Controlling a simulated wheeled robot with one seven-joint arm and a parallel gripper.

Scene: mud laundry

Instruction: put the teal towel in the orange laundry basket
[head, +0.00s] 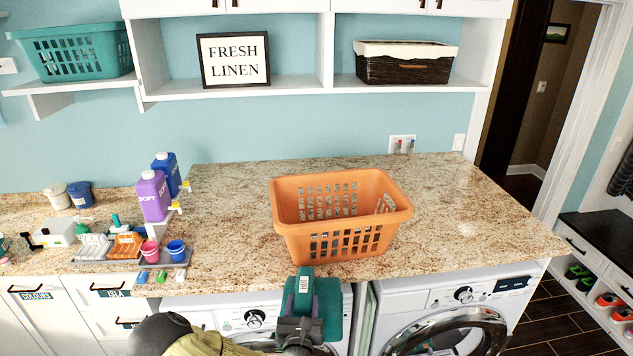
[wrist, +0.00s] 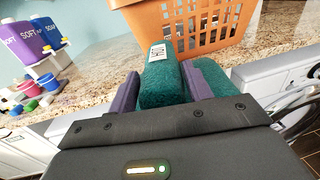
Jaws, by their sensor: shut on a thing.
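The teal towel (head: 326,302) is in my gripper (head: 303,318), in front of the counter's front edge in the head view. In the wrist view the towel (wrist: 161,82) with its white label sits between the two purple fingers of my gripper (wrist: 160,90). The gripper is shut on it. The orange laundry basket (head: 335,245) stands upright on the granite counter, just beyond the towel. In the wrist view the basket (wrist: 205,38) is right behind the towel. Its inside is mostly hidden behind its front wall.
Purple (head: 152,196) and blue (head: 166,172) bottles stand to the left, near pink (head: 150,252) and blue (head: 176,250) cups. The granite counter (head: 470,215) is clear right of the basket. Washing machines (head: 440,312) stand below. A teal basket (head: 75,53) sits on a high shelf.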

